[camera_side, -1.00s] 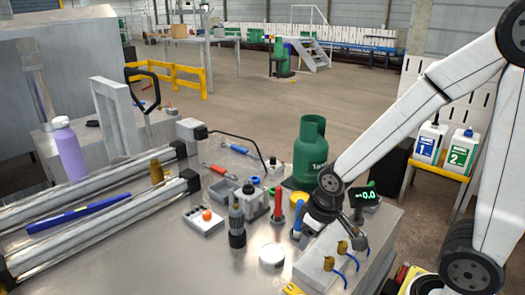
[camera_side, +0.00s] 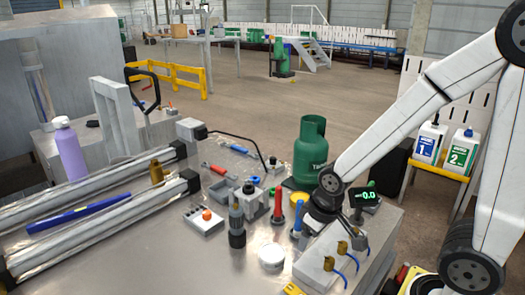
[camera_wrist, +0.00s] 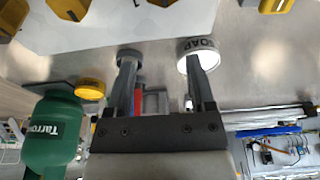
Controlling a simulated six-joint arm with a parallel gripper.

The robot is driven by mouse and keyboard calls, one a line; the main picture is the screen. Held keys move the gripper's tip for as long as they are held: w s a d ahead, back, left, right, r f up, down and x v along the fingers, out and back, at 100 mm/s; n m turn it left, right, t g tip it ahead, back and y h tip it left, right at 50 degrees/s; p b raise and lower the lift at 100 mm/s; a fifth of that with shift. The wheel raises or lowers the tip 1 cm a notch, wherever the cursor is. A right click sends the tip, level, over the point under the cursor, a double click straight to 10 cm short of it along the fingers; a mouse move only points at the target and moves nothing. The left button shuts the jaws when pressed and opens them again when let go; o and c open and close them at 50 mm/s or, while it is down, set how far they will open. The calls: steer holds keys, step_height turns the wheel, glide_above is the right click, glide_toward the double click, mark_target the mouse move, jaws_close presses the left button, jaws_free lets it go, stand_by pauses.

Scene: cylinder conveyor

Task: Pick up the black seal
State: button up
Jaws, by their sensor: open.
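My gripper (camera_wrist: 161,66) is open in the wrist view, with nothing visible held between its two grey fingers. In the side view my gripper (camera_side: 308,234) is low over the right part of the metal table, beside the blue-handled tool (camera_side: 297,217). I cannot make out the black seal for certain in either view. A small dark round top shows on a pale block (camera_side: 254,207) in the side view, but I cannot tell whether it is the seal.
A white round tub (camera_side: 271,256) stands in front. A pale box with brass fittings (camera_side: 318,262) is at right. A dark cylinder (camera_side: 237,238), red-handled tool (camera_side: 279,205) and green gas bottle (camera_side: 310,150) stand close by. Bare table lies at front left.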

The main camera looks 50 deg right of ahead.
mark_target(249, 188)
steer(key=shift+w+a+t, duration=0.2)
steer(key=shift+w+t, duration=0.1)
steer(key=shift+w, duration=0.2)
steer(key=w+t, duration=0.1)
steer(key=w, duration=0.2)
steer(key=w+a+m+t, duration=0.1)
steer(key=w+t, duration=0.2)
steer(key=w, duration=0.2)
steer(key=shift+w+a+r+m+t, duration=0.2)
steer(key=shift+w+r+m+t, duration=0.05)
steer(key=shift+w+m+t, duration=0.05)
steer(key=w+d+r+m+t+h, duration=0.2)
steer(key=w+d+m+t+h, duration=0.1)
steer(key=w+t+h, duration=0.1)
steer(key=shift+w+r+t+h, duration=0.4)
steer(key=shift+w+h, duration=0.3)
steer(key=shift+w, duration=0.3)
steer(key=shift+d, duration=0.1)
steer(key=shift+x, duration=1.35)
steer(key=shift+x, duration=2.55)
